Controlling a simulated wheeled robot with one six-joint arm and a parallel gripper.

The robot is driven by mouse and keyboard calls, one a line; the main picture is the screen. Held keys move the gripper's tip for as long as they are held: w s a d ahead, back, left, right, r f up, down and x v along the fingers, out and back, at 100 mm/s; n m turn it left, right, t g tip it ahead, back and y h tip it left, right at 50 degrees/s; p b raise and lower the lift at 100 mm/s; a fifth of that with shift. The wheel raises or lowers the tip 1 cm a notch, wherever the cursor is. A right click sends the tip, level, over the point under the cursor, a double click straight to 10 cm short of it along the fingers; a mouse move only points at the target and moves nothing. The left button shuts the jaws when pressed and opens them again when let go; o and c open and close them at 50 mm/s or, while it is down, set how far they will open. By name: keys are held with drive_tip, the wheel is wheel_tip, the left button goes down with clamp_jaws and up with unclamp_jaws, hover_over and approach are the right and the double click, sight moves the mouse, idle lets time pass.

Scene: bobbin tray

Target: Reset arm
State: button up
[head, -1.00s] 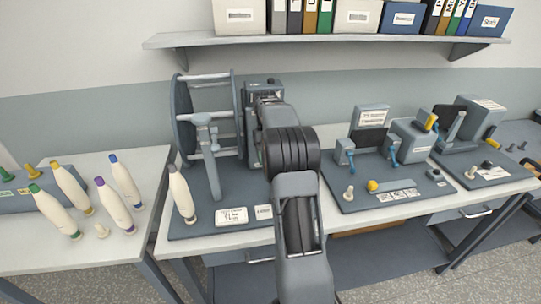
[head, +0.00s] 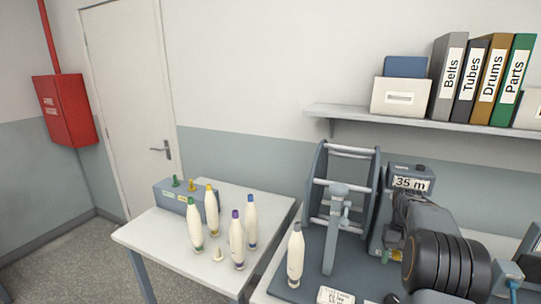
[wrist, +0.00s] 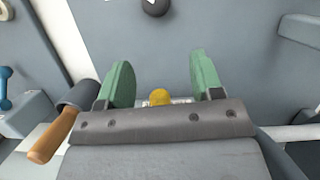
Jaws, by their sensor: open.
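My gripper (wrist: 162,78) is open in the wrist view, its two green fingers apart with nothing held between them. A yellow knob (wrist: 160,97) shows beyond the gripper's edge, between the fingers; I cannot tell its distance. In the head view my arm extends from the lower right towards the winding machine with the "35 m" display (head: 411,183); the fingers cannot be made out there. A pale bobbin with a grey tip (head: 295,255) stands upright on the grey base plate (head: 318,262), beside the reel frame (head: 318,190).
Several pale bobbins with coloured tips, one green-tipped (head: 195,228), stand on the white side table (head: 150,232) near a grey block (head: 170,197). A shelf (head: 400,121) with binders hangs above. An orange handle (wrist: 50,142) lies left of the gripper in the wrist view.

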drive_tip(key=s+a+r+n+t, duration=0.2)
drive_tip(key=s+a+r+t, duration=0.1)
drive_tip(key=s+a, duration=0.6)
drive_tip(key=s+a+r+n+t+h, duration=0.1)
drive_tip(key=s+a+r+n+t, duration=0.1)
drive_tip(key=s+a, duration=0.7)
drive_tip(key=a+r+t, duration=0.1)
drive_tip(key=a+t, duration=0.1)
drive_tip(key=a, duration=0.2)
drive_tip(key=shift+a+n+t, duration=0.3)
drive_tip(key=shift+a, duration=0.05)
drive_tip(key=shift+r, duration=0.1)
